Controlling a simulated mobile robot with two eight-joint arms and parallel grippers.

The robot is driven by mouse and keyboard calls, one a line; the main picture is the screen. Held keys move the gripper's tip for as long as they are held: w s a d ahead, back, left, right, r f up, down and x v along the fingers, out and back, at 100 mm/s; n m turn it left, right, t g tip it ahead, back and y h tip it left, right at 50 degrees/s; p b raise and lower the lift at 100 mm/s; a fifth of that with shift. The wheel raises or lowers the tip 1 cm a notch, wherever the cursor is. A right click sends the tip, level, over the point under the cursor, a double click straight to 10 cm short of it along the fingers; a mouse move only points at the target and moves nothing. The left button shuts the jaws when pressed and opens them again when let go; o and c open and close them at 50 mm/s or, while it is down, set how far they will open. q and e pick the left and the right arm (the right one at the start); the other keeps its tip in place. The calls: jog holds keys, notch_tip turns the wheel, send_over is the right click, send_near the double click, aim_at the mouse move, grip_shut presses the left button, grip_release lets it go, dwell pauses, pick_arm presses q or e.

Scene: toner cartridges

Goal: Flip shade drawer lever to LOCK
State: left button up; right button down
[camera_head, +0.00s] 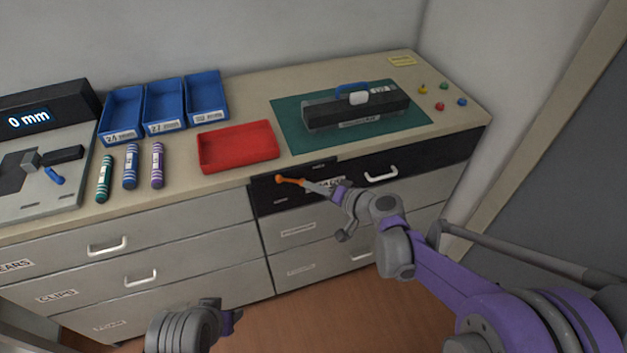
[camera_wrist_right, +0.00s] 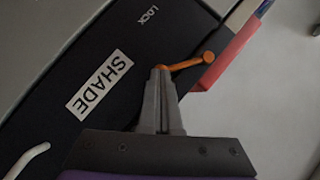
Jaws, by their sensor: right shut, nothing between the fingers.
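The black shade drawer (camera_head: 265,199) is in the cabinet front below the counter. Its SHADE label (camera_wrist_right: 100,84) and LOCK marking (camera_wrist_right: 150,15) show in the wrist view. The orange lever (camera_head: 290,180) is near the drawer's upper left in the head view. In the wrist view the lever (camera_wrist_right: 187,64) runs sideways from the fingertips to a round end, apart from the LOCK marking. My right gripper (camera_head: 308,186) is shut and empty, its tips (camera_wrist_right: 161,69) at the lever's near end; contact is unclear. My left gripper (camera_head: 232,321) is low in front, its fingers unclear.
A red tray (camera_head: 238,164) stands on the counter above the lever. A black cartridge (camera_head: 320,113) lies on a green mat (camera_head: 292,137). The drawer's white handle (camera_head: 381,175) sticks out to the right.

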pick_arm(q)
notch_tip(320, 180, down, 9)
jog(key=b, duration=0.7)
pick_arm(e)
jog(key=a+f+m+y, duration=0.1)
jog(key=m, duration=0.1)
jog(key=a+f+m+t+y, duration=0.1)
jog(key=f+m+y, duration=0.1)
jog(key=s+a+f+m+y, duration=0.1)
jog(key=m, duration=0.1)
jog(key=shift+a+f+t+y, duration=0.25)
jog(key=shift+f+t+y, duration=0.05)
pick_arm(q)
jog(key=shift+f, duration=0.1)
pick_arm(e)
jog(key=shift+s, duration=0.1)
pick_arm(q)
jog(key=shift+s+d, duration=0.95)
jog(key=shift+d, duration=0.05)
pick_arm(e)
jog(key=v, duration=1.4)
